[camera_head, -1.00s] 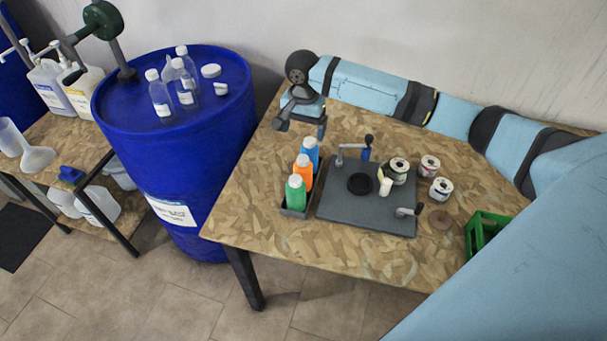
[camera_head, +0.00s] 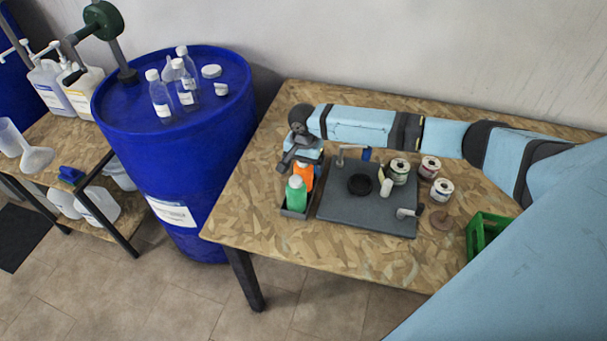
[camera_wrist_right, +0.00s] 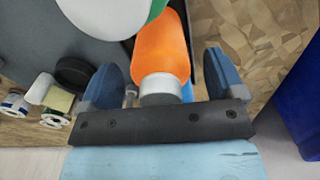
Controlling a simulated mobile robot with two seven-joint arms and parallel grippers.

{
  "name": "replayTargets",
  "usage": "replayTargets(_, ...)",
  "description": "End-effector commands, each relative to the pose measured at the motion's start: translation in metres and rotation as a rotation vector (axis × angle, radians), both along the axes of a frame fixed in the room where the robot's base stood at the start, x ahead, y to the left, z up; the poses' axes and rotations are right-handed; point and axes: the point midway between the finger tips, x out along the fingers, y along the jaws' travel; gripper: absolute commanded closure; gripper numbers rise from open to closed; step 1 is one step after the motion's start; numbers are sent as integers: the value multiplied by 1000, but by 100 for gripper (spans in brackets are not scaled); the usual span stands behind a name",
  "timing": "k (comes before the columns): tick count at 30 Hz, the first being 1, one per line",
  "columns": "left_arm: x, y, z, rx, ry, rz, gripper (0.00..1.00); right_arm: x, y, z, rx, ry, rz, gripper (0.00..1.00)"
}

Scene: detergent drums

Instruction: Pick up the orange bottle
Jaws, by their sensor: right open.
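The orange bottle (camera_head: 304,178) stands in a dark tray (camera_head: 297,212) on the table, just behind the green bottle (camera_head: 296,195). My right gripper (camera_head: 295,164) is directly behind and above it, its fingers near the bottle's top. In the right wrist view, the orange bottle (camera_wrist_right: 162,50) and its pale cap (camera_wrist_right: 160,88) lie between the two blue fingers (camera_wrist_right: 161,66), with a gap on each side. The right gripper is open and holds nothing. In the head view, the gripper hides the blue bottle and part of the orange one. My left gripper is not in view.
A dark grey board (camera_head: 340,212) right of the tray carries a black ring (camera_head: 360,184) and clamps. Several small cans (camera_head: 399,172) and a green crate (camera_head: 484,232) are further right. A blue drum (camera_head: 172,130) with clear bottles stands left. The table's front is free.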

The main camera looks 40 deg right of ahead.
Motion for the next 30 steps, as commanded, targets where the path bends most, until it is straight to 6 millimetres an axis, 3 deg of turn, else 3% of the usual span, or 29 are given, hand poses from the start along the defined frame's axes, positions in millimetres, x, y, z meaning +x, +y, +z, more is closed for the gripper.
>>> replayTargets(6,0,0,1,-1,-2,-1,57,0,0,-1,0,0,0,12)
replayTargets(14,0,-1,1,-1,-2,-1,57,0,0,-1,0,0,0,69)
replayTargets(15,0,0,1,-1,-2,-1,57,0,0,-1,1,-1,0,72)
replayTargets(23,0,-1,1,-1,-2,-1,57,0,0,1,1,-1,0,72)
replayTargets(30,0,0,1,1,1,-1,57,1,0,22,2,-2,1,72)
